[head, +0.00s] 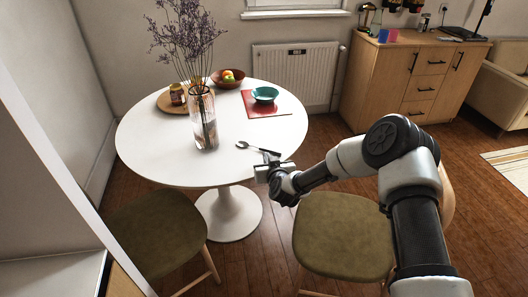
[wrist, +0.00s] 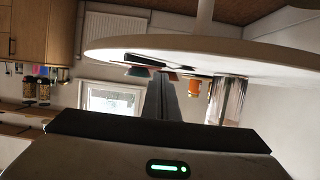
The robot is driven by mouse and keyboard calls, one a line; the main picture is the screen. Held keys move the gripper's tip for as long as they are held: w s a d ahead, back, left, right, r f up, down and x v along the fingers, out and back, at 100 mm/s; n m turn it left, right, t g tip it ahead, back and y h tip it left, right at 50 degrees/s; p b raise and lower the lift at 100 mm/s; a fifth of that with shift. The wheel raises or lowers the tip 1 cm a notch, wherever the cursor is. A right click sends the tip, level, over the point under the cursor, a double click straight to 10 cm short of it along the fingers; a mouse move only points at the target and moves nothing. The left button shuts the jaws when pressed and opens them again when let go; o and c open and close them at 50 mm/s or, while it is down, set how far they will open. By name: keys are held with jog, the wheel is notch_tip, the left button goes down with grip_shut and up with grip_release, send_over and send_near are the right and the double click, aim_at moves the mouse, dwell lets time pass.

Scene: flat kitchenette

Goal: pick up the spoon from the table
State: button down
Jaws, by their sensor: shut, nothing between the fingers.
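The spoon (head: 243,145) lies on the white round table (head: 160,160) near its front right edge, bowl to the left and handle running right toward my gripper. My gripper (head: 267,158) is at the table's front right edge, close to the handle end. It is shut and empty. I cannot tell whether it touches the handle, whose end is partly hidden by it. The wrist view is upside down; my shut fingers (wrist: 166,95) point toward the table's edge. A dark, thin shape on the tabletop there may be the spoon, but I cannot be sure.
A glass vase (head: 203,125) with dried stems stands left of the spoon. A teal bowl (head: 265,94) on a red mat (head: 252,106), a fruit bowl (head: 228,82) and a jar (head: 177,94) stand farther back. Chairs (head: 340,238) flank the table's front. The front tabletop is clear.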

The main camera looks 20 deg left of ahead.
aim_at(264, 150)
jog(key=w+a, duration=0.1)
jog(key=w, duration=0.1)
jog(key=w+a, duration=0.2)
jog(key=w, duration=0.1)
jog(key=shift+w+a+f+b, duration=0.1)
jog(key=shift+w+a+b, duration=0.1)
jog(key=shift+w+b, duration=0.1)
jog(key=shift+s+f+b, duration=0.1)
jog(key=shift+f+b, duration=0.2)
jog(key=shift+f, duration=0.35)
jog(key=shift+d+f+b, duration=0.1)
jog(key=shift+b, duration=0.2)
